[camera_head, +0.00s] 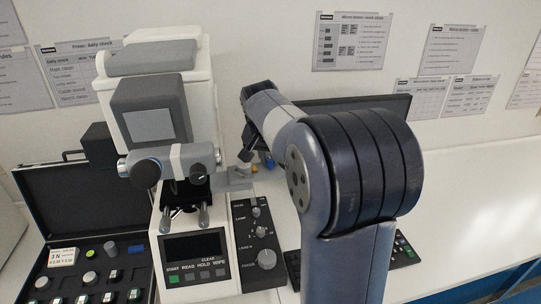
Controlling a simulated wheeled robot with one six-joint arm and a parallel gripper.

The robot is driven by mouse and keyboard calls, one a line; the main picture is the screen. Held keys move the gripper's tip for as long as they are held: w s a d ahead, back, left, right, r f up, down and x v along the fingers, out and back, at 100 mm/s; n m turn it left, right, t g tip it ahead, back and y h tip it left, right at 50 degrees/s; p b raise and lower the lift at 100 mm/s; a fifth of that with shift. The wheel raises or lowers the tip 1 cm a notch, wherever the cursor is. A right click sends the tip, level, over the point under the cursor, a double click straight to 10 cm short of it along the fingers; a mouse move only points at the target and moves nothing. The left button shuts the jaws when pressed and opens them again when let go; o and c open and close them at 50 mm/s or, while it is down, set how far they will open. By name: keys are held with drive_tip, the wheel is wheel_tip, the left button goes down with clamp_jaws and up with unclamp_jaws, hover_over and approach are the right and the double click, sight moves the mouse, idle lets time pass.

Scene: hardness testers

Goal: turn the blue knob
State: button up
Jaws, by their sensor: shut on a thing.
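The hardness tester (150,110) stands left of centre, with a grey head, a dark turret and a small screen at its base. My gripper (249,158) is just right of the tester, beside its stage, pointing down. A small patch of blue, which looks like the blue knob (268,160), shows at my gripper. My gripper is shut on it; the contact itself is small and partly hidden by the fingers. A black round part with a blue rim (147,170) also shows on the left of the tester's eyepiece tube.
A black control panel (256,240) with grey knobs lies in front of my gripper. An open black case (80,240) with small blocks stands at the left. A monitor (360,103) and keyboard (403,246) are behind my arm. The white bench is clear at right.

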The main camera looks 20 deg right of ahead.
drive_tip(key=shift+m, duration=0.8)
drive_tip(key=shift+g, duration=0.3)
drive_tip(key=o, duration=1)
drive_tip(key=shift+h, duration=0.3)
drive_tip(key=shift+r, duration=0.1)
drive_tip(key=v, duration=1)
drive_tip(key=shift+s+r+b, duration=0.15)
drive_tip(key=shift+r+b, duration=0.15)
drive_tip(key=shift+b, duration=0.15)
